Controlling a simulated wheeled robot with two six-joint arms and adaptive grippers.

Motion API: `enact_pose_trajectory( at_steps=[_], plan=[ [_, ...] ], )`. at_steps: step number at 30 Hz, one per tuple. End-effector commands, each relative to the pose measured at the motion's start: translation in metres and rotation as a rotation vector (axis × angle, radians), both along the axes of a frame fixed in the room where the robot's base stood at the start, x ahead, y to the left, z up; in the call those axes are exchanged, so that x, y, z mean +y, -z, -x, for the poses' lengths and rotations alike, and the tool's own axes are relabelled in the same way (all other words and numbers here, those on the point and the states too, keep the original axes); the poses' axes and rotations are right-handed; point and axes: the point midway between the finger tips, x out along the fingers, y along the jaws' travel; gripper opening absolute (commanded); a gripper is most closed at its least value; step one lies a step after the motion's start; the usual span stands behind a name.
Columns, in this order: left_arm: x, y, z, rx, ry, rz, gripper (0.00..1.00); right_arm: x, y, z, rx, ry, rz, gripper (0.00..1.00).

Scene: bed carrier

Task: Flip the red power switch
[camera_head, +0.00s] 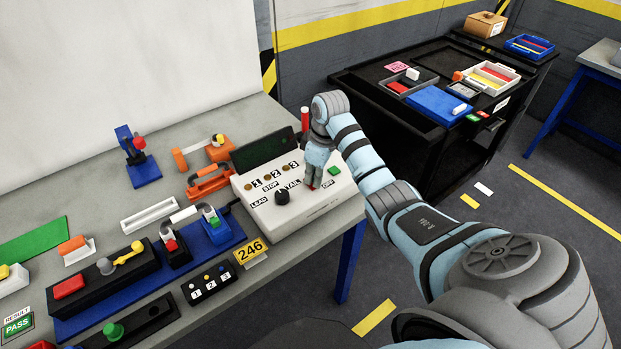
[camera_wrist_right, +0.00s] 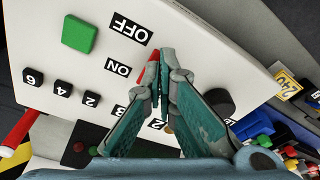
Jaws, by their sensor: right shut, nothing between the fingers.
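The red power switch (camera_wrist_right: 151,68) shows in the right wrist view as a small red lever on the white control box (camera_wrist_right: 215,50), near the ON and OFF labels. My right gripper (camera_wrist_right: 162,85) is shut, with its fingertips right at the switch and partly hiding it. Whether they touch it I cannot tell. My left gripper is not in view.
A black knob (camera_head: 282,196) and a green button (camera_head: 334,170) flank the gripper on the box. A red post (camera_head: 305,119) stands behind it. Switch and lever fixtures crowd the table to the left. A black cabinet (camera_head: 435,140) stands to the right, across open floor.

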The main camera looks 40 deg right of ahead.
Motion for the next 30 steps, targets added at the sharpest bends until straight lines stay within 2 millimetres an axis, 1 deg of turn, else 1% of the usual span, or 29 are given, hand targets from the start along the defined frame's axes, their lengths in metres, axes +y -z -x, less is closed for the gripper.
enact_pose_trajectory(
  at_steps=[1, 6, 11, 15, 18, 30],
  plan=[
    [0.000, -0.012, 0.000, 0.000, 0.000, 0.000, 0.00, 0.000, -0.012, 0.000, 0.000, 0.000, 0.000, 0.00],
    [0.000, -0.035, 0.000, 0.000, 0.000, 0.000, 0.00, 0.000, -0.032, 0.000, -0.001, 0.000, 0.000, 0.00],
    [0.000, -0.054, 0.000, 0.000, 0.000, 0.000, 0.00, 0.000, -0.050, 0.000, -0.001, 0.000, 0.000, 0.00],
    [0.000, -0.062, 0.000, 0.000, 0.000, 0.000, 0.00, 0.000, -0.064, 0.000, 0.000, 0.000, 0.000, 0.00],
    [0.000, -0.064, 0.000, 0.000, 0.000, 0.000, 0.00, 0.000, -0.067, 0.000, 0.000, 0.000, 0.000, 0.00],
    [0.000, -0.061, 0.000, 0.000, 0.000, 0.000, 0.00, 0.000, -0.065, 0.000, 0.000, 0.000, 0.000, 0.00]
  ],
)
